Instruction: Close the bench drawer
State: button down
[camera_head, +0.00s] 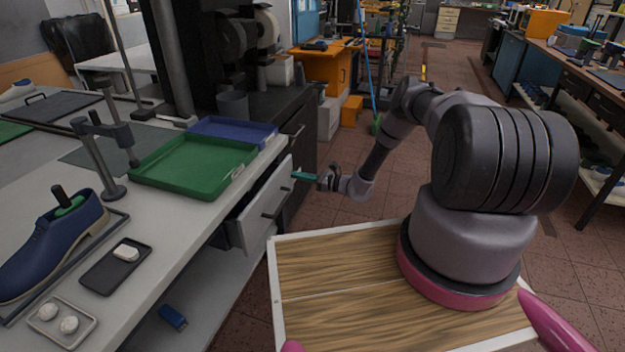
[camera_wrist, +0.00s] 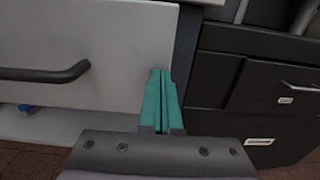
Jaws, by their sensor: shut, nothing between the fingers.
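The bench drawer (camera_head: 266,204) is a light grey box front under the bench top, standing out from the bench. Its front with a dark bar handle (camera_wrist: 48,74) fills the left of the wrist view. My gripper (camera_head: 296,175) has teal fingers, held together with nothing between them. In the head view the fingertips point left at the drawer front's far upper end. In the wrist view my gripper (camera_wrist: 161,72) is at the front's right edge, beside the handle. I cannot tell whether the fingertips touch the front.
A green tray (camera_head: 190,190) and a blue tray (camera_head: 233,128) lie on the bench above the drawer. A dark cabinet (camera_wrist: 262,85) stands right of the drawer in the wrist view. Open floor (camera_head: 395,170) lies right of the bench. A blue object (camera_head: 173,317) rests on the lower shelf.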

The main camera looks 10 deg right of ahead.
aim_at(286, 172)
jog(key=x, duration=0.4)
jog(key=shift+w+a, duration=0.2)
jog(key=shift+a, duration=0.15)
jog(key=shift+w+a+r, duration=0.1)
jog(key=shift+a, duration=0.1)
jog(key=shift+a+r, duration=0.1)
jog(key=shift+a, duration=0.05)
